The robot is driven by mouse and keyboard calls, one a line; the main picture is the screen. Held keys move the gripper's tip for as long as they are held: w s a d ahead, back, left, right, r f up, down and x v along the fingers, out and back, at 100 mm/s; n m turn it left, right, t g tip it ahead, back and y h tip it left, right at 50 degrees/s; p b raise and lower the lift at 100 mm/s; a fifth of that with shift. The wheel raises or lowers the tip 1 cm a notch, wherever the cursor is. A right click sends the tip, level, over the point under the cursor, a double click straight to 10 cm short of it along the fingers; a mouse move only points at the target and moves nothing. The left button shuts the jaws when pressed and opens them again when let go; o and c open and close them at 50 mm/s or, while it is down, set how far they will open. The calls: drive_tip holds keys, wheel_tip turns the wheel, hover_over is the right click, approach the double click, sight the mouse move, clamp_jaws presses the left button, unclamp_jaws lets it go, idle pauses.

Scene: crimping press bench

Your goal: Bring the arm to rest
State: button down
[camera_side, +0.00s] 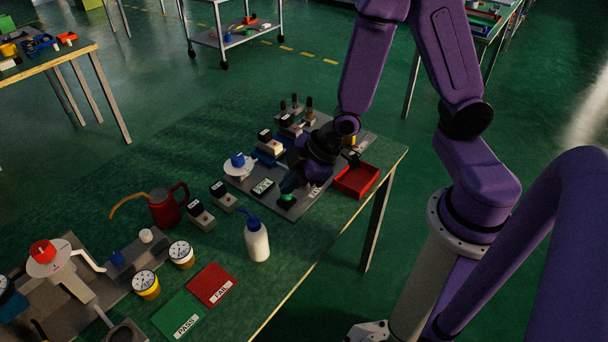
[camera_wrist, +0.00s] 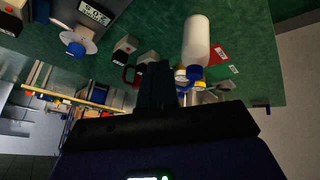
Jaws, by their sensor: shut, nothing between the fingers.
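My purple arm reaches over the far end of the green bench (camera_side: 300,250). My dark gripper (camera_side: 290,183) is above the grey plate, pointing toward the lower left. Its fingers are shut together and empty, and they also show in the wrist view (camera_wrist: 156,72). A small display (camera_side: 263,187) and a green button (camera_side: 287,200) are close to it. I cannot tell the exact gap between gripper and plate.
A red tray (camera_side: 356,181) lies to the right of the gripper. A white squeeze bottle (camera_side: 257,242), a red can (camera_side: 167,208) and two gauges (camera_side: 181,255) stand toward the left. FAIL (camera_side: 211,284) and PASS (camera_side: 178,317) mats lie flat. A lever device (camera_side: 55,262) stands at far left.

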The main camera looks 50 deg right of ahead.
drive_tip(key=s+d+r+g+h, duration=0.1)
drive_tip(key=s+d+r+g, duration=0.1)
drive_tip(key=s+r, duration=0.4)
drive_tip(key=s+d+r+n+g+h, duration=0.1)
drive_tip(key=s+d+r+g+h, duration=0.1)
drive_tip(key=s+r, duration=0.5)
drive_tip(key=s+d+g, duration=0.1)
drive_tip(key=s, duration=0.4)
drive_tip(key=shift+s, duration=0.1)
idle(1.3)
